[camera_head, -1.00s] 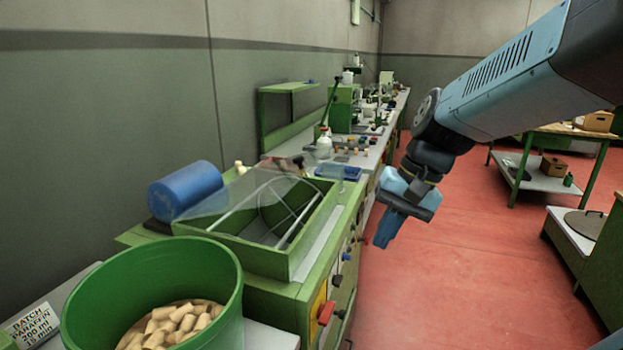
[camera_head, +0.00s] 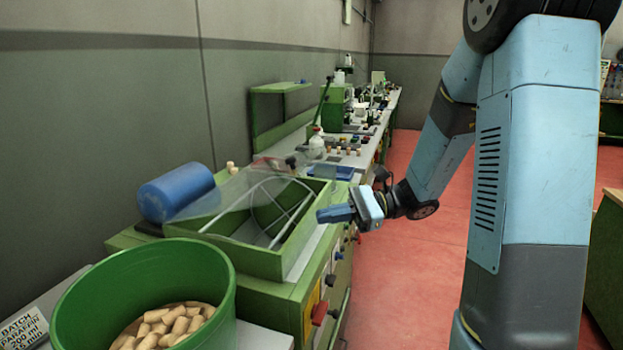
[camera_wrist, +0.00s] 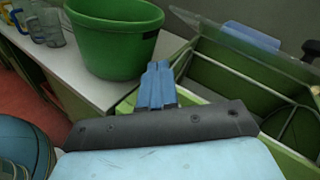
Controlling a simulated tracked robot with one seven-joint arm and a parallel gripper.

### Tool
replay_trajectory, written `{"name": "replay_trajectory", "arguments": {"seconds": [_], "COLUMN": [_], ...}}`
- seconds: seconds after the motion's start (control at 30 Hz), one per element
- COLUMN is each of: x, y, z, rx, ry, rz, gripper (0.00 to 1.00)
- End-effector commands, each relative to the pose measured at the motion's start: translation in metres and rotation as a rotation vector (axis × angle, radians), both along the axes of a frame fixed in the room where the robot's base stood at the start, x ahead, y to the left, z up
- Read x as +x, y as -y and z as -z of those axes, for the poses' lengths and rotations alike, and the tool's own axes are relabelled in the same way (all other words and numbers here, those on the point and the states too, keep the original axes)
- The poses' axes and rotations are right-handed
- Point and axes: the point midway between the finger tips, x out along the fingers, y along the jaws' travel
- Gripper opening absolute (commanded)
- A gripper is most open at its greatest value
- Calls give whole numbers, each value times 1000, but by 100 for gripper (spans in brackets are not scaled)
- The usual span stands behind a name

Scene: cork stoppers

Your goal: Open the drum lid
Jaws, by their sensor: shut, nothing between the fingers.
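The green drum machine (camera_head: 270,262) stands on the bench with a clear, see-through lid (camera_head: 225,200) sloping over its open box. A wire-framed drum (camera_head: 268,215) shows through the lid. My gripper (camera_head: 322,215) is shut and empty, its fingers pointing left, at the right side of the box near the lid's front edge in the picture. I cannot tell whether it touches the lid or box. In the wrist view my shut fingers (camera_wrist: 157,85) lie in front of the box's green wall, with the clear lid's edge (camera_wrist: 240,40) at the upper right.
A green tub (camera_head: 140,275) of corks stands at the front left. A blue motor cylinder (camera_head: 176,192) sits behind the drum. A red knob (camera_head: 320,313) sticks out of the machine's front. Bottles and small tools fill the far bench; red floor lies open to the right.

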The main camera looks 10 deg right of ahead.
Motion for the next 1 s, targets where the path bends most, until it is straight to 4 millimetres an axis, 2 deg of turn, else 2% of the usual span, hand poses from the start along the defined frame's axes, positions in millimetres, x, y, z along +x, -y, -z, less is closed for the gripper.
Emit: {"name": "replay_trajectory", "arguments": {"seconds": [0.3, 0.5, 0.63, 0.77, 1.0], "x": [71, 105, 115, 120, 129], "y": [35, 63, 74, 77, 55], "z": [27, 47, 56, 58, 47], "rx": [336, 501, 560, 581, 581], "ry": [-187, -257, -277, -282, -283], "rz": [242, 379, 430, 448, 444], "gripper": [0, 0, 0, 0, 0]}}
